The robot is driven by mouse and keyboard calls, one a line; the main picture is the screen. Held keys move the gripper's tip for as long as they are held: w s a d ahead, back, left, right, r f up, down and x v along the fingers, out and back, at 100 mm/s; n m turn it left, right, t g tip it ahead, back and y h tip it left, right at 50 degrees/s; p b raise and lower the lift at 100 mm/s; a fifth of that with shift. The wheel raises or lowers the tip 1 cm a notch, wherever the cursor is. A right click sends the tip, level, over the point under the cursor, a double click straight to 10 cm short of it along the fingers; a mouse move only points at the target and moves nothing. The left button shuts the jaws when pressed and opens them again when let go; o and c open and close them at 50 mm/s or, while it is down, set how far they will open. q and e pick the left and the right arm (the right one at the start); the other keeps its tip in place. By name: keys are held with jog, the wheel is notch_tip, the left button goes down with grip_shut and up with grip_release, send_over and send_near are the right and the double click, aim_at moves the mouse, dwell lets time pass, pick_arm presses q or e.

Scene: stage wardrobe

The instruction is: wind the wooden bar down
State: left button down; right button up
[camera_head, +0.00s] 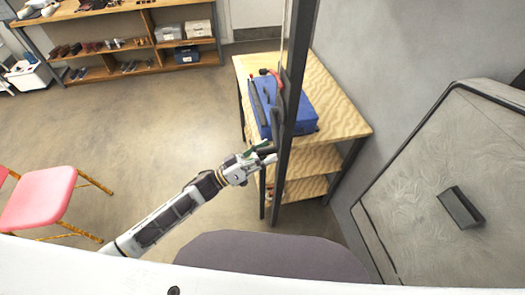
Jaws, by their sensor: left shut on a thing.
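My left gripper (264,157) reaches in from the lower left to a dark upright post (288,110) near the middle. It is shut on a small dark handle (267,150) beside the post. A green piece (254,147) shows right at the fingers; I cannot tell what it belongs to. The fingers hide part of the handle. I cannot make out the wooden bar in this view. My right gripper is not in view.
A wooden shelf table (338,112) stands behind the post with a blue case (300,112) on it. A grey cabinet (440,190) is at the right, a pink chair (40,197) at the left. Shoe shelves (100,52) line the back. The floor between is clear.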

pick_arm(q)
jog(key=shift+s+d+r, duration=0.1)
jog(key=shift+d+r, duration=0.2)
jog(key=shift+r, duration=0.45)
jog(key=c, duration=1.3)
grip_release()
jog(key=shift+o, duration=0.3)
jog(key=shift+w+d+f, duration=0.25)
jog(key=shift+d+f, duration=0.1)
jog(key=shift+d, duration=0.15)
jog(key=v, duration=1.2)
jog(key=shift+s+a, duration=0.1)
